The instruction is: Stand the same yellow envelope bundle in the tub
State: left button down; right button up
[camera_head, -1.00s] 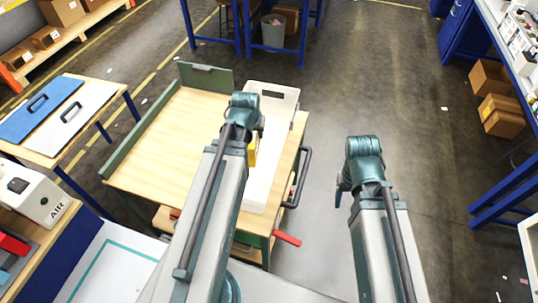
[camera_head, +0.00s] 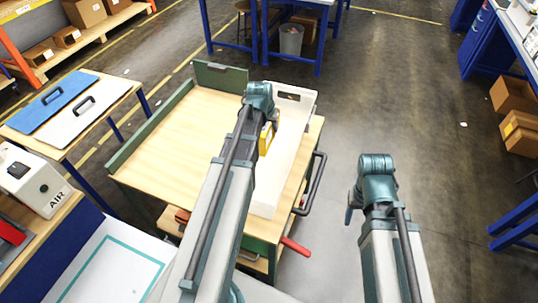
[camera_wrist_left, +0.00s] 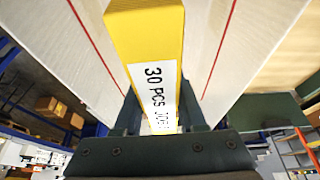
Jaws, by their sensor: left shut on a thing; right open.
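The yellow envelope bundle (camera_head: 265,140) is in my left gripper (camera_wrist_left: 155,125), which is shut on it. In the left wrist view the bundle (camera_wrist_left: 146,40) has a white label reading "30 PCS". Pale panels with red lines flank it there. The white tub (camera_head: 263,200) is long and narrow, with a handle slot at its far end, along the right side of the cart. In the head view the bundle shows at the tub's left side; I cannot tell whether it touches the tub floor. My left forearm hides part of the cart. My right gripper (camera_head: 353,205) is open and empty, right of the cart.
The cart's wooden top (camera_head: 190,125) is bare left of the tub. A dark handle (camera_head: 316,185) and a red lever (camera_head: 295,245) stick out on its right. A side table (camera_head: 60,115) with blue and white panels stands left. The floor right of the cart is clear.

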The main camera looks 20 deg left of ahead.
aim_at(264, 129)
pick_arm(q)
jog(key=shift+f+b, duration=4.7)
jog(key=shift+f, duration=0.25)
jog(key=shift+f, duration=0.1)
jog(key=shift+c, duration=2.4)
grip_release()
jog(key=shift+r, duration=0.25)
jog(key=p+v, duration=1.1)
jog(key=shift+s+r, duration=0.25)
jog(key=shift+r, duration=0.1)
